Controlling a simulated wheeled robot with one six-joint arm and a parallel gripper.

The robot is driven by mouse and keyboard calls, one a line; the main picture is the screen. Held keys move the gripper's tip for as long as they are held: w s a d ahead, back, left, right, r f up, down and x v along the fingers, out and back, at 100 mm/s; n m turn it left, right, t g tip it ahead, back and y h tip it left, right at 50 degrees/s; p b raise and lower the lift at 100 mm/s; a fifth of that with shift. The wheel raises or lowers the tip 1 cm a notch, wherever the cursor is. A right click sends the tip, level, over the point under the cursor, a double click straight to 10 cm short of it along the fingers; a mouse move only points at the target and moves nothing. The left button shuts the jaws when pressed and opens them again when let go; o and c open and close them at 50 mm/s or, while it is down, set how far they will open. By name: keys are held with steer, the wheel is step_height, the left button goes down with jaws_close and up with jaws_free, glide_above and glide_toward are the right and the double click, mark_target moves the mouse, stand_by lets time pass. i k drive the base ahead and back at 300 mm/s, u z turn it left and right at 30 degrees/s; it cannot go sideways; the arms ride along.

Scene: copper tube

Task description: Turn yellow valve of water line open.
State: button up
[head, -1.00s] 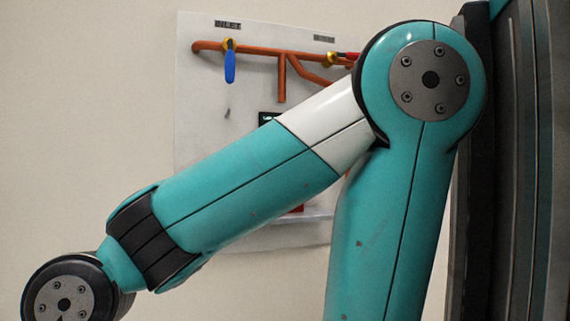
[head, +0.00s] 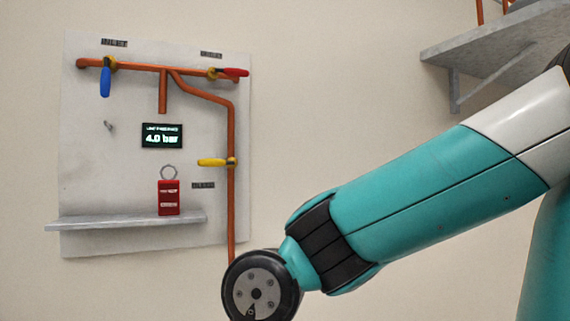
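The yellow valve handle (head: 212,162) is in the head view, on the lower right of the wall panel. It lies level, pointing left, across the upright copper pipe (head: 231,130). A blue valve handle (head: 105,80) hangs straight down at the upper left, below the top pipe. A red valve handle (head: 235,72) lies about level along the top pipe at the upper right. My arm reaches in from the right in front of the wall, its wrist joint below the panel's lower right corner. My gripper is outside the picture.
A pressure display (head: 162,136) reads 4.0 bar. A red tag or lock (head: 169,197) with a ring stands at the panel's grey ledge (head: 130,221). A small hook (head: 109,125) is on the panel. A grey wall shelf (head: 480,55) is at the upper right.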

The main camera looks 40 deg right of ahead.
mark_target(205, 162)
steer(key=i, duration=0.95)
steer(key=z, duration=0.6)
